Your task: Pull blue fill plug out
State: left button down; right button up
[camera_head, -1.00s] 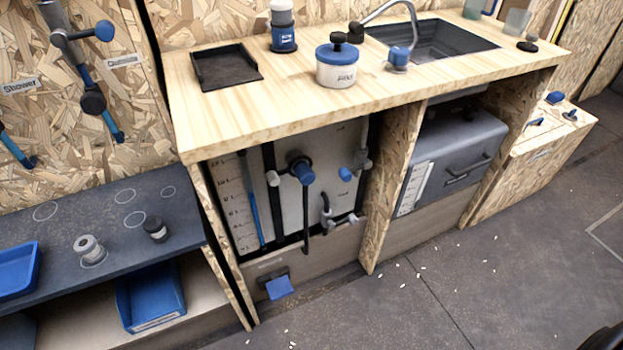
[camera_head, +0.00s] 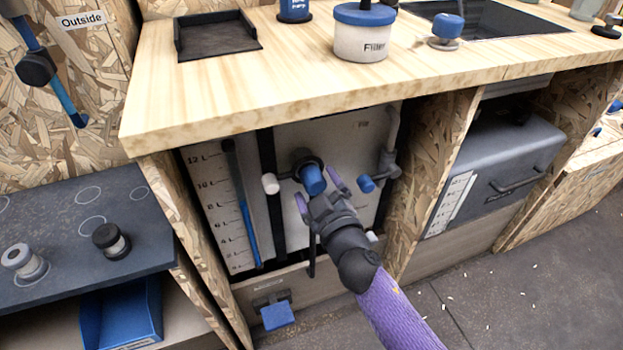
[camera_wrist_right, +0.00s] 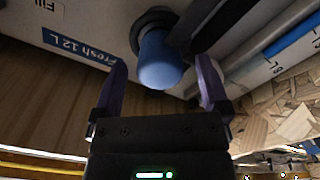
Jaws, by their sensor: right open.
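The blue fill plug (camera_head: 313,180) is a short blue cylinder in a black round collar on the front of the pale water tank (camera_head: 345,140) under the counter. In the right wrist view the plug (camera_wrist_right: 160,60) is seen close up, still seated in its collar. My right gripper (camera_head: 316,185) is open, with its purple fingers pointing at the plug. In the right wrist view the open fingers (camera_wrist_right: 161,64) stand one on each side of the plug, with a visible gap on both sides. My left gripper is not in view.
A blue-tipped valve handle (camera_head: 366,184) and grey pipe are close right of the plug. A white knob (camera_head: 270,184) is at its left. The wooden counter (camera_head: 230,95) overhangs above, and an upright wood panel (camera_head: 432,180) bounds the right side.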

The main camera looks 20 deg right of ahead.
aim_at(317, 189)
jog(key=shift+w+b, duration=0.3)
jog(key=shift+w, duration=1.3)
grip_shut()
